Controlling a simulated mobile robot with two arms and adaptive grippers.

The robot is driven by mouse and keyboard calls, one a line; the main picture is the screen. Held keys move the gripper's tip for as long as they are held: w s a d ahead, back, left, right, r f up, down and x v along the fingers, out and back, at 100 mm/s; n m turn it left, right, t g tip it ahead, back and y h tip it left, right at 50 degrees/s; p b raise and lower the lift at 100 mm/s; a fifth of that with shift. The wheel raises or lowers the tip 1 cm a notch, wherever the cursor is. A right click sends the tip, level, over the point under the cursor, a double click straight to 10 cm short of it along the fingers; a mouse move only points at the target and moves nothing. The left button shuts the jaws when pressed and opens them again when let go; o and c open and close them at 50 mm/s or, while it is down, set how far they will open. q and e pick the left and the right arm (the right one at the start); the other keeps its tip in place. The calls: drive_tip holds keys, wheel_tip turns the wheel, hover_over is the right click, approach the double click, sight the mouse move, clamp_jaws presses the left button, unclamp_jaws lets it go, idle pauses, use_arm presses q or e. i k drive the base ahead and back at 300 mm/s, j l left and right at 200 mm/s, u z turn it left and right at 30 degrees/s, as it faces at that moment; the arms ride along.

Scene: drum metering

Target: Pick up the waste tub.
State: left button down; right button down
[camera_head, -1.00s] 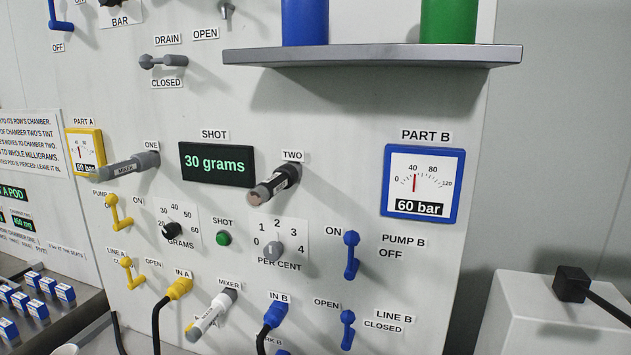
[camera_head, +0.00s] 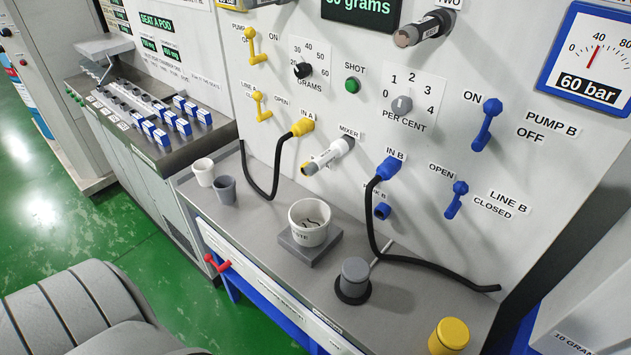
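The waste tub (camera_head: 308,236) is a white round tub with dark lettering on its side, partly readable. It stands upright on a square grey block (camera_head: 311,251) on the grey bench, below the white mixer (camera_head: 325,158). Some dark squiggly material lies inside it. Neither of my grippers shows in the head view.
A white cup (camera_head: 203,171) and a grey cup (camera_head: 224,190) stand left of the tub. A grey cylinder on a black base (camera_head: 353,281) and a yellow-topped can (camera_head: 449,337) stand to the right. A black hose (camera_head: 372,220) hangs from IN B behind.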

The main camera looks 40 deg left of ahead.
sight(310, 219)
drive_tip(key=u, duration=1.15)
drive_tip(key=j+z, duration=0.1)
drive_tip(key=j, duration=1.25)
